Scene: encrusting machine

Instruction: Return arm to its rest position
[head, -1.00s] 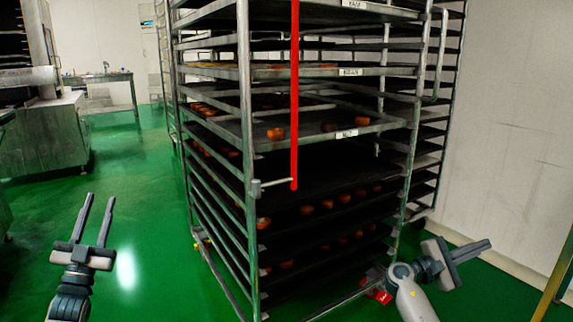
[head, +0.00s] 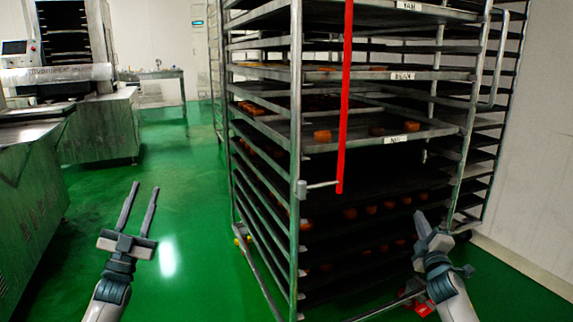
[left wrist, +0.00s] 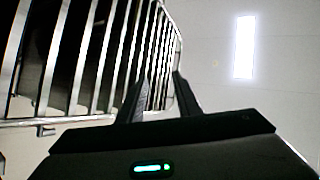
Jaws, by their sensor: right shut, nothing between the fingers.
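My left gripper (head: 145,188) is raised over the green floor at the lower left of the head view. Its two fingers are apart, with nothing between them. In the left wrist view its fingers (left wrist: 160,92) point up with a gap between them. My right gripper (head: 421,224) is at the lower right of the head view, in front of the rack's lower shelves. Its fingers point up, are shut and hold nothing. I cannot tell whether it touches the rack.
A tall metal rack (head: 296,130) with several dark trays of round orange-brown items stands ahead. A red bar (head: 344,110) hangs at its front. A steel machine (head: 105,125) and another unit (head: 28,190) stand left. Green floor (head: 190,215) is free between them and the rack.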

